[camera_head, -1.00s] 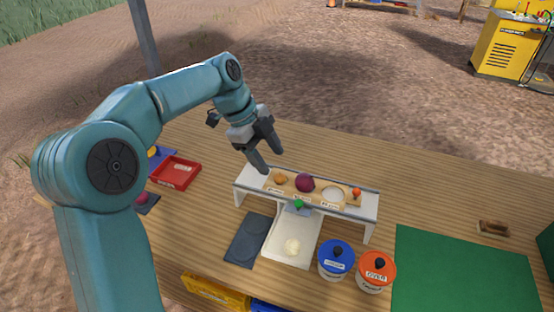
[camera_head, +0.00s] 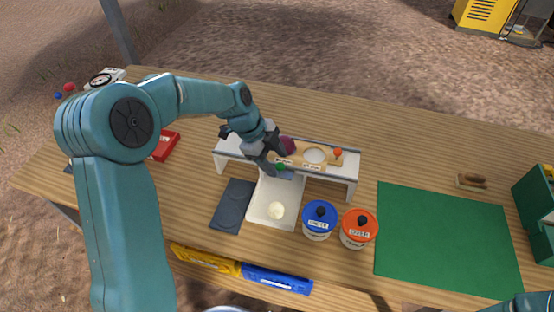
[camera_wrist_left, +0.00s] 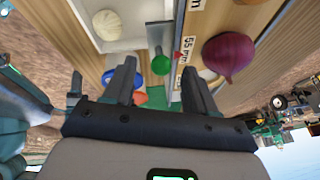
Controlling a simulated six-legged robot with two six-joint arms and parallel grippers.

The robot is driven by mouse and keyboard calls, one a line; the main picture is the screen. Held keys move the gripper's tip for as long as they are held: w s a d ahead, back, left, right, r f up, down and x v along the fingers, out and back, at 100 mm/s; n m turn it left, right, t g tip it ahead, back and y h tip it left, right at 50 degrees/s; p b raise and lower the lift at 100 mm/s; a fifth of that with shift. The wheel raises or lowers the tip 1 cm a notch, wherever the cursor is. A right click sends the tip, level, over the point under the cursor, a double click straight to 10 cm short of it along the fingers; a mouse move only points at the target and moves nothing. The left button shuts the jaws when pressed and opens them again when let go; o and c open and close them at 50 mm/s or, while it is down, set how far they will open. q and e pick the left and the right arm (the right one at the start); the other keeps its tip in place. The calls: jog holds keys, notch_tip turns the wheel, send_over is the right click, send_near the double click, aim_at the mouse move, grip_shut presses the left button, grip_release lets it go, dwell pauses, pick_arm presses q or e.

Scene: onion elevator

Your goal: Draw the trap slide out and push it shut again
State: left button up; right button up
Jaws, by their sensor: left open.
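The trap slide (camera_head: 288,175) is a grey plate under the front of the white stand (camera_head: 352,172), with a green knob (camera_head: 280,167) at its front. In the left wrist view the slide (camera_wrist_left: 153,36) and its green knob (camera_wrist_left: 160,65) show just beyond my fingertips. My left gripper (camera_head: 277,162) is open, its fingers to either side of the knob in that view; I cannot tell whether they touch it. In the head view the gripper covers part of the stand and knob. My right gripper is out of view; only a bit of that arm shows.
A white tray (camera_head: 260,212) with a pale onion (camera_head: 276,210) lies below the slide. A purple onion (camera_wrist_left: 228,54) sits on the stand. A blue-lidded jar (camera_head: 319,218) and an orange-lidded jar (camera_head: 358,229) stand close by. A green mat (camera_head: 445,235) lies at right.

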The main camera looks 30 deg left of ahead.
pick_arm(q)
jog(key=shift+w+d+f, duration=0.15)
jog(key=shift+w+f, duration=0.1)
jog(key=shift+f, duration=0.5)
jog(key=shift+d, duration=0.1)
jog(key=shift+s, duration=0.1)
jog(key=shift+d, duration=0.1)
